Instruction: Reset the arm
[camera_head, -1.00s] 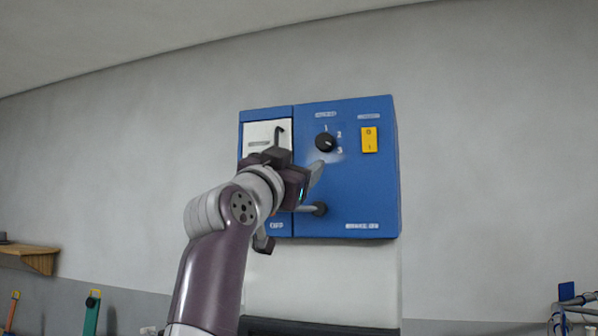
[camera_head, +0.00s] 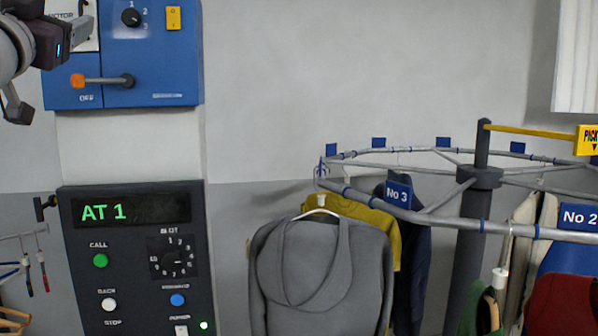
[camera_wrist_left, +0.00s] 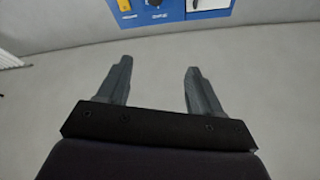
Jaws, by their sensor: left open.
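My left gripper (camera_head: 76,36) is at the top left of the head view, its arm coming in from the left edge. It hangs in front of the blue control box (camera_head: 165,65) and hides part of its left side. In the left wrist view its two fingers (camera_wrist_left: 158,66) stand apart with nothing between them. The box's lever (camera_head: 105,81) with an orange end lies level, beside the OFF label and clear of the fingers. The box also shows at the top of the left wrist view (camera_wrist_left: 205,13). My right gripper is out of view.
Below the box is a dark panel (camera_head: 135,260) with a green "AT 1" display. At right, a round conveyor rail (camera_head: 440,212) carries hanging clothes, including a grey hoodie (camera_head: 320,275). Bare wall (camera_head: 270,80) lies between box and rail.

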